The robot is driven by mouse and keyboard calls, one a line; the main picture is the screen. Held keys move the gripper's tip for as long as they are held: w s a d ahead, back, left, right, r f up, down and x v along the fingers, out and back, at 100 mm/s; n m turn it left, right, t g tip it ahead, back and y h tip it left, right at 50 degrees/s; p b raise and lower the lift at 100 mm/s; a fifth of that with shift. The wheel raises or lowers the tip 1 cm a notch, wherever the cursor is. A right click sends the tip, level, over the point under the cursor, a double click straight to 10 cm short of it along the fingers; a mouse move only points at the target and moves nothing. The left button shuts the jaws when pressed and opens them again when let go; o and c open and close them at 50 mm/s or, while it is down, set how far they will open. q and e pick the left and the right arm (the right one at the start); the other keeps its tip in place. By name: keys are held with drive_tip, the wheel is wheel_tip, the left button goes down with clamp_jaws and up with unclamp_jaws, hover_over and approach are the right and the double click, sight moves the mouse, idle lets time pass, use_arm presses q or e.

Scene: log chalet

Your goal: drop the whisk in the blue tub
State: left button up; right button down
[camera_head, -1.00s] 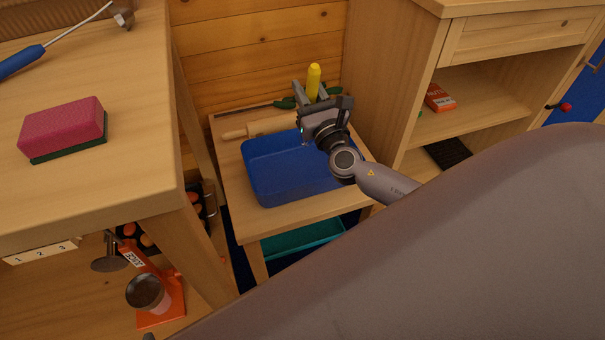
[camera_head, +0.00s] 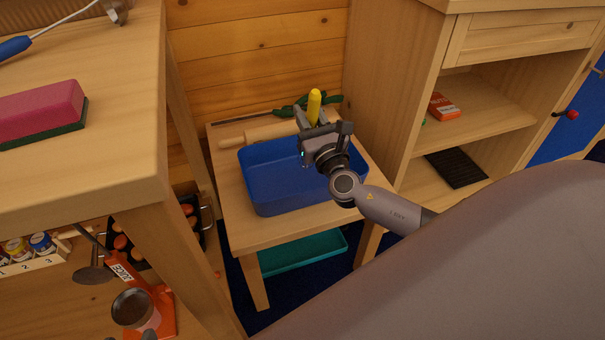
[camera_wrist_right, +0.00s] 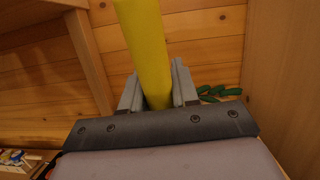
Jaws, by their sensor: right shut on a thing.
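My right gripper (camera_head: 313,122) is shut on a thick yellow handle, which I take to be the whisk's (camera_head: 314,100). The handle stands roughly upright between the fingers, and the right wrist view also shows this yellow handle (camera_wrist_right: 145,45). The whisk's wire end is hidden in both views. The blue tub (camera_head: 283,190) is an open rectangular tray on a low wooden table. My right gripper and wrist are over its back right part in the head view and cover that corner. The inside of the tub that shows is empty. My left gripper is out of view.
A rolling pin (camera_head: 262,134) and a green item (camera_head: 291,110) lie behind the tub. A teal tray (camera_head: 300,252) is below the low table. A wooden cabinet (camera_head: 400,110) stands close on the right. A higher table (camera_head: 110,150) with a pink sponge (camera_head: 40,104) is at left.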

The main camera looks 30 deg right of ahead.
sight(314, 126)
drive_tip(key=c, duration=0.8)
unclamp_jaws()
drive_tip(key=v, duration=0.5)
drive_tip(key=shift+s+a+f+p, duration=0.1)
drive_tip(key=shift+s+p, duration=0.2)
drive_tip(key=shift+s, duration=0.05)
drive_tip(key=shift+s+a+f, duration=0.1)
drive_tip(key=shift+s+f, duration=0.05)
drive_tip(key=shift+s, duration=0.4)
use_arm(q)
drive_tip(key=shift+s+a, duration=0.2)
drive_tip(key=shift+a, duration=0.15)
use_arm(e)
drive_tip(key=shift+s, duration=0.1)
